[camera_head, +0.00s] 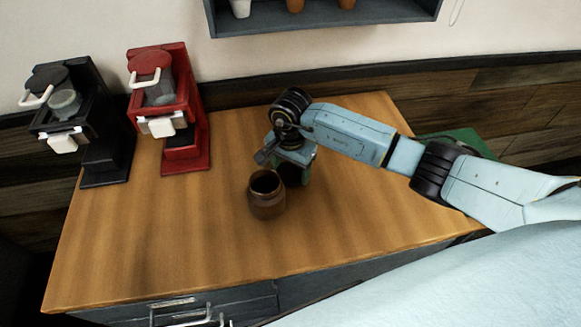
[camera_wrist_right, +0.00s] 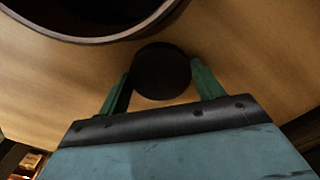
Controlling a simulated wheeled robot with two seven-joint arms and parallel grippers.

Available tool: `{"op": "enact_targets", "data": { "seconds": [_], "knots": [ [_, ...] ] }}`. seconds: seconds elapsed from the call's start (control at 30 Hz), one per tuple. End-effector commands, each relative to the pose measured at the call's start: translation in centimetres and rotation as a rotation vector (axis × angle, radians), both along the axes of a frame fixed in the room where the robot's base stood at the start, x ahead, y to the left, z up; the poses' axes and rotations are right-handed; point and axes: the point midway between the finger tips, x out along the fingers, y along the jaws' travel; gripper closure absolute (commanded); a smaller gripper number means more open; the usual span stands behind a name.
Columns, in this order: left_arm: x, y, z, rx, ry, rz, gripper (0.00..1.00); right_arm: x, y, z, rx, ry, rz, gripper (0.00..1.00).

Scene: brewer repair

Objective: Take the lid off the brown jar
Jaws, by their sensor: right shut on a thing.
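The brown jar (camera_head: 267,197) stands upright on the wooden counter with its mouth open and dark inside. Its rim (camera_wrist_right: 75,38) also shows at the top left of the right wrist view. My right gripper (camera_head: 291,172) is just behind and to the right of the jar, pointing down. In the right wrist view its green fingers are shut on a dark round lid (camera_wrist_right: 162,70), which is beside the jar's rim and clear of the mouth. I cannot tell how high the lid is above the counter. My left gripper is not in view.
A black brewer (camera_head: 103,140) and a red brewer (camera_head: 188,145) stand at the back left of the counter (camera_head: 150,240). A green object (camera_head: 465,138) lies at the right behind my arm. A wall shelf (camera_head: 330,18) hangs above. The counter's front left is clear.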

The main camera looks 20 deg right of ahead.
Motion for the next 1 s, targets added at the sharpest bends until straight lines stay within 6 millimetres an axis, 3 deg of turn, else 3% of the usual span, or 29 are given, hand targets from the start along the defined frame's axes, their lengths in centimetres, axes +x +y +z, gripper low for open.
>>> {"op": "enact_targets", "data": {
  "seconds": [0.13,0.17,0.3,0.7,1.0],
  "knots": [
    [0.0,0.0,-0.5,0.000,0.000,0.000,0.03,0.0,0.0,-0.4,0.000,-0.001,0.000,0.61],
    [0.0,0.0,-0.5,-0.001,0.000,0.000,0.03,0.0,0.0,-0.4,0.000,-0.001,0.000,0.31],
    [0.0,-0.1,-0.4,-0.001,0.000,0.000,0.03,0.0,0.0,-0.3,0.000,0.000,0.000,0.13],
    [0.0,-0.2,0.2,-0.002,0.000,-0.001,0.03,0.0,0.0,0.2,0.000,0.001,0.000,0.12],
    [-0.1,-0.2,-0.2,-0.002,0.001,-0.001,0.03,0.1,-0.1,6.1,-0.002,-0.006,0.001,0.12]
  ]
}}
